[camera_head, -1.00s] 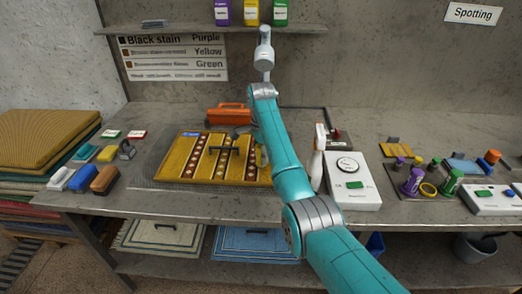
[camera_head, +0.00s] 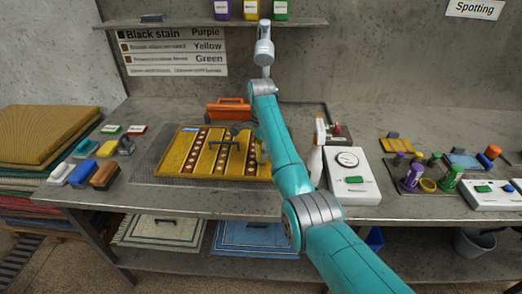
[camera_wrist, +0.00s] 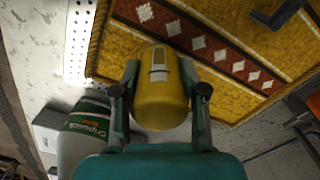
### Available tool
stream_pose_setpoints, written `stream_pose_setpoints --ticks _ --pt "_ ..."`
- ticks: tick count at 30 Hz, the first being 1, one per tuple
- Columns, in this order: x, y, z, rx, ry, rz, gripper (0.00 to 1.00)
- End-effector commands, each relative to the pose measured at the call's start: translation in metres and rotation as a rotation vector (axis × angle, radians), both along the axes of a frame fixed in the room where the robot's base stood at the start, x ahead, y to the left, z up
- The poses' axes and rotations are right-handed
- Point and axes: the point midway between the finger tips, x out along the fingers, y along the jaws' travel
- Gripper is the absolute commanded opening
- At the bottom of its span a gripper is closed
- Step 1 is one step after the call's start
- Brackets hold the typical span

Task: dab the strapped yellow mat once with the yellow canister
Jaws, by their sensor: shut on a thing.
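The yellow mat (camera_head: 186,168) lies on the workbench left of my arm, with dark red bands of pale diamonds across it and a dark bar on top. It fills the upper right of the wrist view (camera_wrist: 232,103). In the wrist view my gripper (camera_wrist: 160,92) is shut on the yellow canister (camera_wrist: 160,108), which has a pale label. The canister overlaps the mat's edge in that view; I cannot tell whether they touch. In the head view my arm mostly hides the gripper and canister, at the mat's right side.
A white spray bottle (camera_head: 317,160) stands just right of my arm, beside a white device with a dial (camera_head: 347,160). A bottle with a green label (camera_wrist: 85,138) is close at lower left in the wrist view. Brushes (camera_head: 104,176) lie left; an orange caddy (camera_head: 228,110) stands behind the mat.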

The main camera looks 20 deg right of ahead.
Motion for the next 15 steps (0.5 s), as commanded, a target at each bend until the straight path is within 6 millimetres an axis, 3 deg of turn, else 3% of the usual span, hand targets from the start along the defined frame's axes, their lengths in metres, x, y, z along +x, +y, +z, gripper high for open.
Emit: stream_pose_setpoints --ticks 15 --pt "0.0002 0.0000 -0.0070 0.000 0.000 0.000 0.11"
